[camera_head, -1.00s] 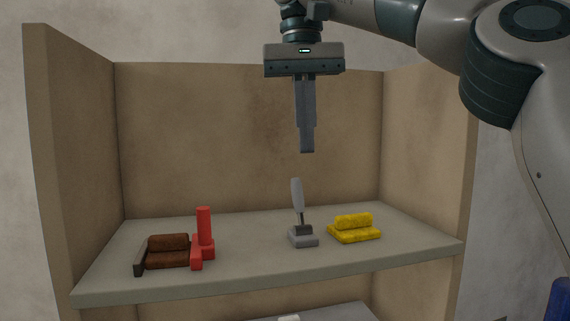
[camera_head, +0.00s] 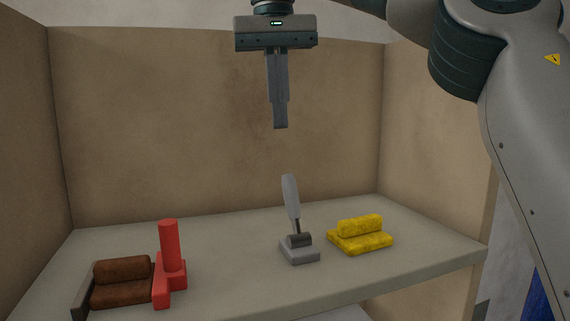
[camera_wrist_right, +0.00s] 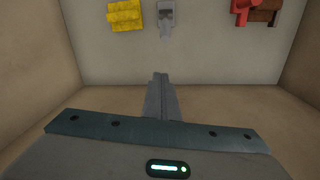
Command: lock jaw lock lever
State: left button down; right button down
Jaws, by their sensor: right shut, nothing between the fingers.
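A grey lever (camera_head: 291,203) stands nearly upright, leaning slightly left, on a small grey base (camera_head: 300,254) on the shelf. It also shows at the top of the right wrist view (camera_wrist_right: 166,19). A red piece with an upright post (camera_head: 170,262) stands at the left, against a brown roll-shaped block (camera_head: 122,283). I cannot tell from looks alone which is the jaw lock; the grey one has a lever shape. My right gripper (camera_head: 280,127) points down, shut and empty, above and slightly left of the grey lever's tip in the head view, apart from it. My left gripper is not in view.
A yellow block with a roll on top (camera_head: 360,235) sits just right of the lever. The shelf (camera_head: 225,275) is bare between the red piece and the lever. Side walls and a back panel (camera_head: 170,120) enclose it.

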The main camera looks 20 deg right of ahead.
aim_at(292, 205)
jog(key=shift+w, duration=0.1)
notch_tip(292, 205, down, 10)
jog(key=f+b, duration=0.1)
jog(key=s+r, duration=0.1)
jog(key=s, duration=0.1)
jog(key=s+r+p, duration=0.1)
jog(key=shift+s+r, duration=0.1)
jog(key=shift+s, duration=0.25)
dwell(0.4)
jog(key=shift+w, duration=0.1)
